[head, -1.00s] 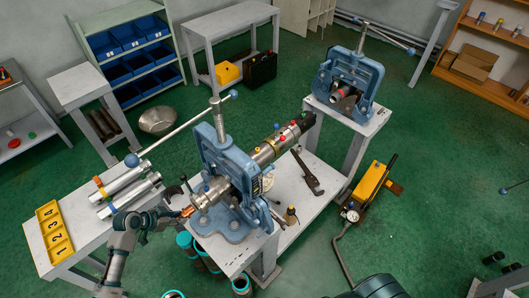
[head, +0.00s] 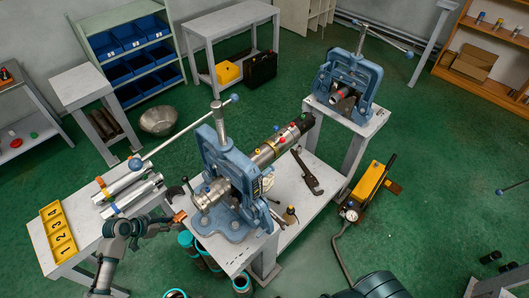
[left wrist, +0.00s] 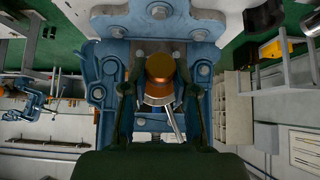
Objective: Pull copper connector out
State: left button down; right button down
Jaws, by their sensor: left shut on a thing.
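My left gripper (head: 172,216) is shut on the copper connector (head: 179,216). The connector is a small orange-brown piece, just left of the near end of the metal pipe tool (head: 208,195). A small gap seems to show between the two. The pipe tool lies clamped in the near blue vise (head: 231,172). In the left wrist view the connector (left wrist: 159,68) sits between my dark fingers (left wrist: 159,88), with the blue vise frame (left wrist: 103,75) around and behind it. My right gripper is not in view.
A bench at left holds silver cylinders (head: 128,180) and a yellow numbered tray (head: 57,231). A pipe wrench (head: 307,172) lies on the vise bench. Teal-rimmed tubes (head: 188,241) stand below its near edge. A second blue vise (head: 347,78) stands behind. A yellow pump (head: 368,182) is on the floor.

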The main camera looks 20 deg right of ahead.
aim_at(168, 223)
pick_arm(q)
jog(key=shift+g+y, duration=0.4)
jog(key=shift+y, duration=0.4)
jog(key=p+v, duration=0.5)
jog(key=p, duration=0.1)
jog(key=shift+a, duration=0.25)
jog(key=g+y, duration=0.2)
jog(key=y, duration=0.3)
jog(key=g+y+b, duration=0.1)
jog(key=g+y, duration=0.1)
jog(key=y, duration=0.3)
jog(key=f+g+y+b, duration=0.1)
jog(key=g+y, duration=0.1)
jog(key=y, duration=0.3)
jog(key=shift+s, duration=0.1)
